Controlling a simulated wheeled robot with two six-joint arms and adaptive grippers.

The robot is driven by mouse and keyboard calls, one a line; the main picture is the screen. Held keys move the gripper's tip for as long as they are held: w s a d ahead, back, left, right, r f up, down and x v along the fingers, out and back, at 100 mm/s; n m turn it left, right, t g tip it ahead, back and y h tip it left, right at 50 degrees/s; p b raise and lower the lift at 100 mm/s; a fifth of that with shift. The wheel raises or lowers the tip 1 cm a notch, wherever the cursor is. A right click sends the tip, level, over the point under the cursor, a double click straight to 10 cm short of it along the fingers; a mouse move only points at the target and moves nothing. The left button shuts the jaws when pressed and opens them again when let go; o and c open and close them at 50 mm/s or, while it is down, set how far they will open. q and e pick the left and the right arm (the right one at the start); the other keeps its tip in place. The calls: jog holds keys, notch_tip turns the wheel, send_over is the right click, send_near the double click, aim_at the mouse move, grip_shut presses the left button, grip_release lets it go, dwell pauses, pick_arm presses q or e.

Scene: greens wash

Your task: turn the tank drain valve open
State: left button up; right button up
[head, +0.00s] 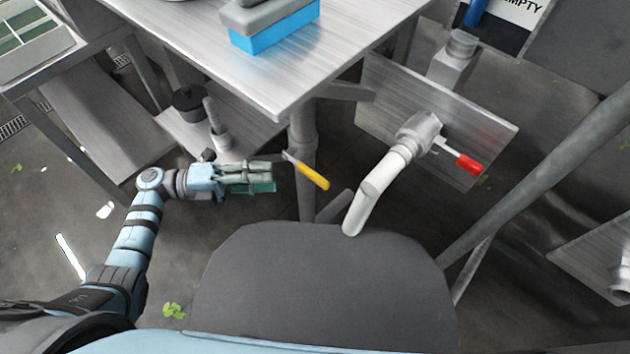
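Two valve levers show in the head view. One is a lever with a red grip (467,164), pointing right and slightly down from a grey valve body (419,134) on a metal panel. A pale bent outlet pipe (376,189) runs down-left from that body. The other is a lever with a yellow grip (312,175), slanting down-right in front of the table leg. My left gripper (268,177) points right, just left of the yellow lever, with a small gap in the picture. It seems to hold nothing; its finger spacing is unclear. My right gripper is not in view.
A steel table (265,85) overhangs above, carrying a blue and grey block (272,30). Its leg (303,150) stands behind the yellow lever. A lower shelf (245,138) holds a black-topped container (189,104). A slanted grey post (540,180) is at right.

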aim_at(310, 178)
pick_arm(q)
jog(key=d, duration=0.3)
jog(key=w+d, duration=0.1)
jog(key=d, duration=0.7)
jog(key=shift+w, duration=0.4)
jog(key=shift+c, duration=0.5)
grip_shut()
